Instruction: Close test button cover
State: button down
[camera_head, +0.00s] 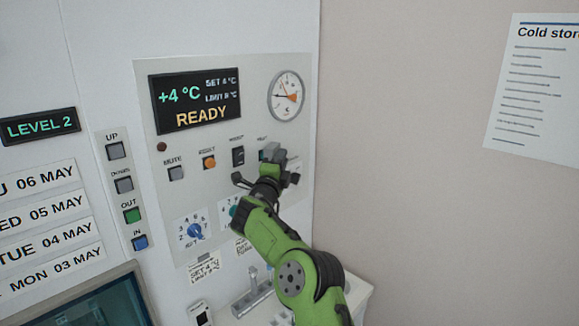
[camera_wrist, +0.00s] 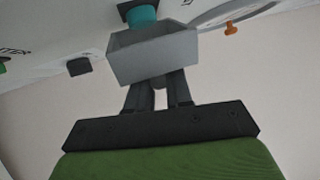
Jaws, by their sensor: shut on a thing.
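The test button cover (camera_head: 273,153) is a small grey box-like hood at the right end of the button row on the control panel (camera_head: 225,115). In the wrist view the cover (camera_wrist: 153,58) stands out from the panel, its hollow side showing. The teal test button (camera_wrist: 142,16) on its dark base is exposed beside the cover. My gripper (camera_head: 281,168) is at the cover in the head view, partly hiding it. In the wrist view my gripper (camera_wrist: 159,92) has both dark fingers against the cover's near side, shut on it.
A black switch (camera_head: 238,156), an orange button (camera_head: 209,162) and a mute button (camera_head: 176,173) sit left of the cover. A dial gauge (camera_head: 287,95) and a display reading READY (camera_head: 195,100) are above. Knobs (camera_head: 194,231) are below. The right wall (camera_head: 410,120) is close by.

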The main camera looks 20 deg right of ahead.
jog(key=shift+a+m+g+h, duration=0.3)
jog(key=shift+m+g+h, duration=0.1)
jog(key=shift+g+h, duration=0.1)
jog(key=shift+r, duration=0.1)
jog(key=c, duration=1.1)
grip_release()
jog(key=shift+w, duration=0.15)
jog(key=b+v, duration=1.2)
jog(key=v, duration=0.3)
jog(key=shift+a+f, duration=0.25)
jog(key=shift+a, duration=0.05)
